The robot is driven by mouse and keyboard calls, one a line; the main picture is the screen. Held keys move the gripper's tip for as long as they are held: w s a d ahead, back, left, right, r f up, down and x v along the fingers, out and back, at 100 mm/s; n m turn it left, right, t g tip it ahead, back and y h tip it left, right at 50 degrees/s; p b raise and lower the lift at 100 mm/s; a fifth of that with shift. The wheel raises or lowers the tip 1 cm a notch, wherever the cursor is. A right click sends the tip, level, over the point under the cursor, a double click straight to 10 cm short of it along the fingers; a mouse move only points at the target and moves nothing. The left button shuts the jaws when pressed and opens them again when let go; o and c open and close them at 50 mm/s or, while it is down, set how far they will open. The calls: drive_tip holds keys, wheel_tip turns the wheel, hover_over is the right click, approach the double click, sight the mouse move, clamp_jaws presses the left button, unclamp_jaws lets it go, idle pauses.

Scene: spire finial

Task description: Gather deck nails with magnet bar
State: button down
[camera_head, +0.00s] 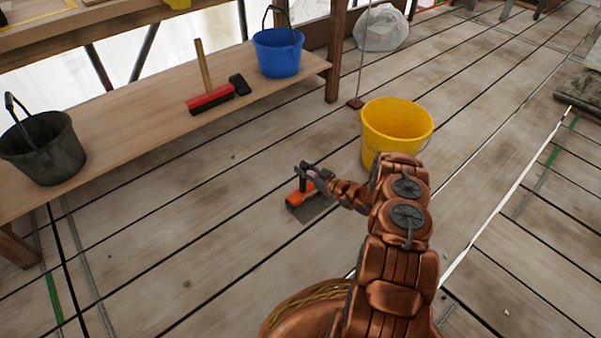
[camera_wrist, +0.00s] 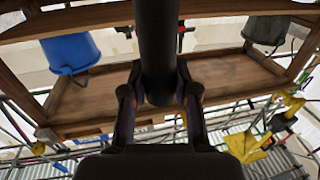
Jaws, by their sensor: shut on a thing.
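My gripper (camera_head: 309,174) is at the end of my copper arm, above the deck in the middle of the head view. It is shut on the dark handle of what looks like the magnet bar (camera_head: 299,197), whose orange body shows just below the fingers. In the wrist view the fingers (camera_wrist: 160,104) stand on both sides of the thick dark handle (camera_wrist: 157,50). A dark patch lies beside the orange body; I cannot tell whether the bar touches the deck. A few tiny specks (camera_head: 187,283) lie on the planks, too small to name as nails.
A yellow bucket (camera_head: 396,125) stands close, behind and right of my gripper. A wooden bench (camera_head: 130,120) at the left holds a black bucket (camera_head: 42,148), a red brush (camera_head: 210,98) and a blue bucket (camera_head: 278,53). A pale sack (camera_head: 383,28) lies behind. The left deck is mostly clear.

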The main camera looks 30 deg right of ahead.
drive_tip(key=shift+w+d+p+v, duration=0.35)
drive_tip(key=shift+d+p+v, duration=0.45)
drive_tip(key=shift+v, duration=4)
drive_tip(key=shift+r+p, duration=1.35)
drive_tip(key=shift+r, duration=1.6)
drive_tip(key=shift+w+r, duration=0.1)
drive_tip(key=shift+w, duration=0.05)
